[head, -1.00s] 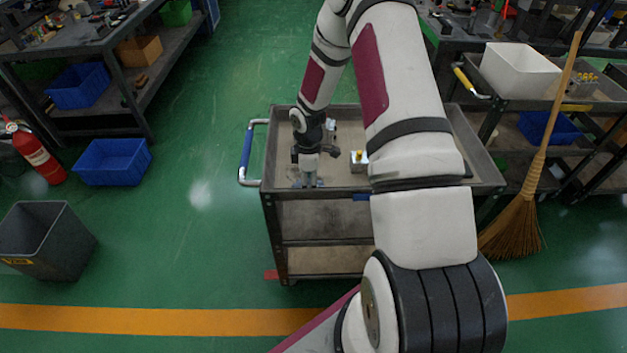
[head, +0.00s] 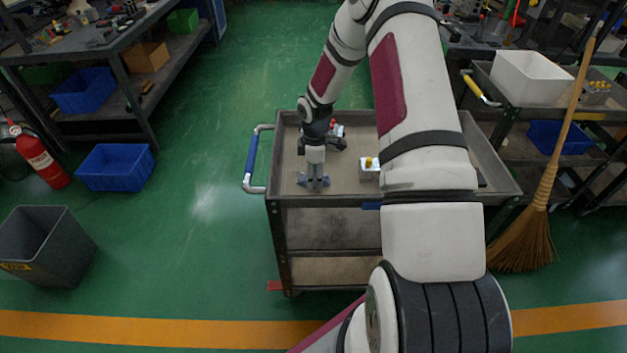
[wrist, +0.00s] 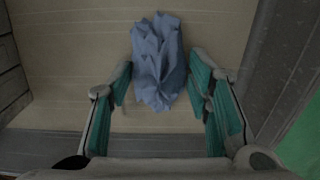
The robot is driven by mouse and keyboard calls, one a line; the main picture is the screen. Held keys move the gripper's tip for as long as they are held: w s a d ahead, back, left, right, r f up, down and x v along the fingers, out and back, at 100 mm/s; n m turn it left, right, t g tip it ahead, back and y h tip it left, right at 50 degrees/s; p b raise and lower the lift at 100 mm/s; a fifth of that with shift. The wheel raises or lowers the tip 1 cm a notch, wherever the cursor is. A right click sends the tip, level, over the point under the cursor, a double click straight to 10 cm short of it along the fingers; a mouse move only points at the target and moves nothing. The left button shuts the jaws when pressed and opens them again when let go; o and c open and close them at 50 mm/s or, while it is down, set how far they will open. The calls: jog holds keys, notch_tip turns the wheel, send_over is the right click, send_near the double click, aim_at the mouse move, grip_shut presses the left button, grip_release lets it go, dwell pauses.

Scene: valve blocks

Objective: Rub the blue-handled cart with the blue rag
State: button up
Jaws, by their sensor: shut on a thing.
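The cart (head: 400,205) is a grey metal trolley with shelves and a blue handle (head: 252,155) on its left end. My gripper (head: 317,178) points down over the left part of its top tray, near the front rim. It is shut on the blue rag (head: 325,182), whose edges show on both sides of the fingertips. In the wrist view the crumpled rag (wrist: 158,62) sits between the teal-padded fingers, against the beige tray surface (wrist: 80,50). Whether the rag presses on the tray is hard to tell.
My arm hides the tray's middle. A broom (head: 545,190) leans by the shelf with a white bin (head: 525,77) at right.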

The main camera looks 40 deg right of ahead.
jog(key=shift+w+d+r+b, duration=0.1)
jog(key=shift+w+d+b, duration=0.3)
jog(key=shift+w, duration=0.2)
jog(key=shift+w+d+b, duration=0.3)
jog(key=shift+w+d, duration=0.05)
jog(key=shift+w, duration=0.2)
jog(key=shift+w+d+f+b, duration=0.15)
jog(key=shift+w+d+b, duration=0.45)
jog(key=shift+w, duration=0.2)
jog(key=shift+w+d+f+b, duration=0.1)
jog(key=shift+w+d+b, duration=0.4)
jog(key=shift+w+b, duration=0.25)
jog(key=shift+w+a+r, duration=0.1)
jog(key=shift+w+a, duration=0.45)
jog(key=shift+a, duration=0.25)
jog(key=shift+s+a+r+p, duration=0.15)
jog(key=shift+s+a+p, duration=0.35)
jog(key=shift+s, duration=0.2)
jog(key=shift+s+a+r+p, duration=0.1)
jog(key=shift+s+a+p, duration=0.4)
jog(key=shift+s, duration=0.15)
jog(key=shift+s+a+f+p, duration=0.1)
jog(key=shift+s+a+p, duration=0.7)
jog(key=shift+s, duration=0.45)
jog(key=shift+s+a+f+p, duration=0.15)
jog(key=shift+s+a+p, duration=0.6)
jog(key=shift+s, duration=0.5)
jog(key=shift+s+a+f+p, duration=0.1)
jog(key=shift+s+a+p, duration=0.7)
jog(key=shift+s, duration=0.45)
